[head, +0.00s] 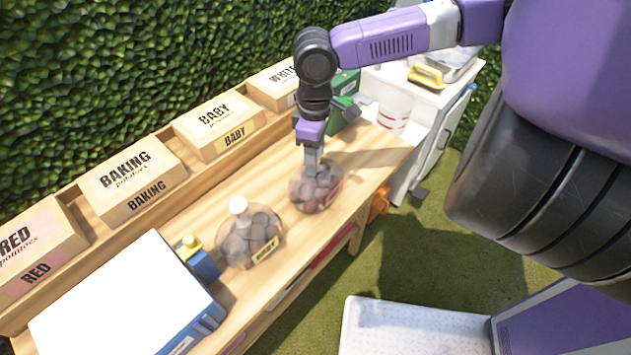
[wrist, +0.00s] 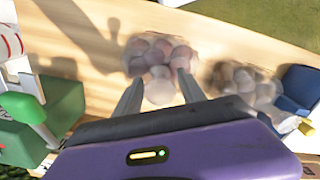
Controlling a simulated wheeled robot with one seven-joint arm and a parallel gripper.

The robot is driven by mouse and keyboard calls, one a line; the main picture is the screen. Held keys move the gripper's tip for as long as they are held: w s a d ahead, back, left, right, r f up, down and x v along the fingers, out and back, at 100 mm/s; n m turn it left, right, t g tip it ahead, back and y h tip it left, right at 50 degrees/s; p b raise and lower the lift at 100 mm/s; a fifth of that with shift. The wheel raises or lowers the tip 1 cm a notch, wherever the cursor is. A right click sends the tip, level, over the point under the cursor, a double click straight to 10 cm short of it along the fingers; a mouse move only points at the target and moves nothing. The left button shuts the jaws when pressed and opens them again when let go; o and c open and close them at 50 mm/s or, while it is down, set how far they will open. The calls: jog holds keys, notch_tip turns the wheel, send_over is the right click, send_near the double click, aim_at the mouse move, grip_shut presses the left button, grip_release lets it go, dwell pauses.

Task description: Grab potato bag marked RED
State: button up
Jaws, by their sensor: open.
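A clear bag of reddish potatoes (head: 316,187) stands on the wooden table, right of the bag labelled BABY. I cannot read its label from here. My gripper (head: 312,165) is directly above it, pointing down. In the wrist view, my gripper (wrist: 158,88) has its two fingers apart, with the same potato bag (wrist: 160,65) between and just beyond the tips. I cannot tell whether the fingers touch it. The bag labelled BABY (head: 250,238) stands to the left; it also shows blurred in the wrist view (wrist: 243,82).
Boxes marked RED (head: 35,250), BAKING (head: 130,185), BABY (head: 218,125) and WHITE (head: 275,85) line the table's back. A blue and white box (head: 125,300) is at front left. A green box (head: 345,85) and white cabinet (head: 395,85) stand beyond my gripper.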

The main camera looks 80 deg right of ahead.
jog(key=shift+f, duration=0.4)
grip_shut()
jog(key=shift+r, duration=0.1)
dwell(1.1)
